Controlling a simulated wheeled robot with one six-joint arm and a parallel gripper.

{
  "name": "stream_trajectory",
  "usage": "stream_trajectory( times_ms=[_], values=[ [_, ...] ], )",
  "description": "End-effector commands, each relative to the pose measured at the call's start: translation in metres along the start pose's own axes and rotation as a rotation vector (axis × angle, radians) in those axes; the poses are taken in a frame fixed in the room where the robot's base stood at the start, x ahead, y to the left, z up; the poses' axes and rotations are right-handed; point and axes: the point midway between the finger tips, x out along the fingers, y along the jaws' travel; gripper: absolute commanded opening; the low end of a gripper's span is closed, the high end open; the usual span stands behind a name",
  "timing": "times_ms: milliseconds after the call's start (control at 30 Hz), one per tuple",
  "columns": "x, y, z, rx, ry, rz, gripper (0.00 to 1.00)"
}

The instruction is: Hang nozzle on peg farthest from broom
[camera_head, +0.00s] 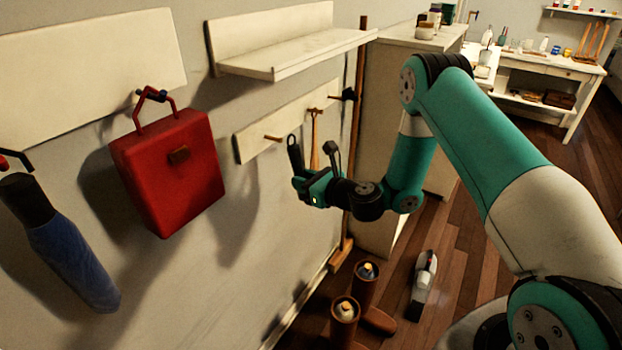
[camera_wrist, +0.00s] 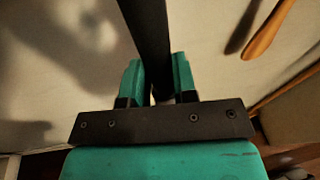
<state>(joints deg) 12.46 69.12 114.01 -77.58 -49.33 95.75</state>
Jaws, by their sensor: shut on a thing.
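My gripper (camera_head: 300,184) is shut on a dark, elongated nozzle (camera_head: 294,153), which points up from the fingers. In the wrist view the nozzle (camera_wrist: 148,35) runs upward between the two green fingers. A pale peg board (camera_head: 246,148) is on the wall behind. Its left peg (camera_head: 272,139) is bare and is the one farthest from the broom (camera_head: 359,75), a brown pole standing at the board's right end. The nozzle appears just right of this peg; the depth gap is unclear. A wooden-handled tool (camera_head: 315,135) hangs from a middle peg, and shows in the wrist view (camera_wrist: 268,35).
A white shelf (camera_head: 295,55) juts out above the board. A red bag (camera_head: 175,170) and a blue umbrella (camera_head: 72,260) hang to the left. Below are brown cylinders (camera_head: 344,325) with cans and a white-and-black handheld vacuum (camera_head: 424,275) on the floor.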

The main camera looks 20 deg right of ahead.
Motion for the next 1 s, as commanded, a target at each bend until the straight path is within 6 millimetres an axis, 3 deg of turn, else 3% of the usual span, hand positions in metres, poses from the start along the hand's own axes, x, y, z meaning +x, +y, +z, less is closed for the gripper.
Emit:
stream_trajectory(
  times_ms=[700, 1000],
  values=[
    [0.046, 0.008, 0.005, -0.003, -0.005, 0.005, 0.0],
    [0.055, 0.008, 0.0, -0.002, -0.005, 0.001, 0.0]
  ],
)
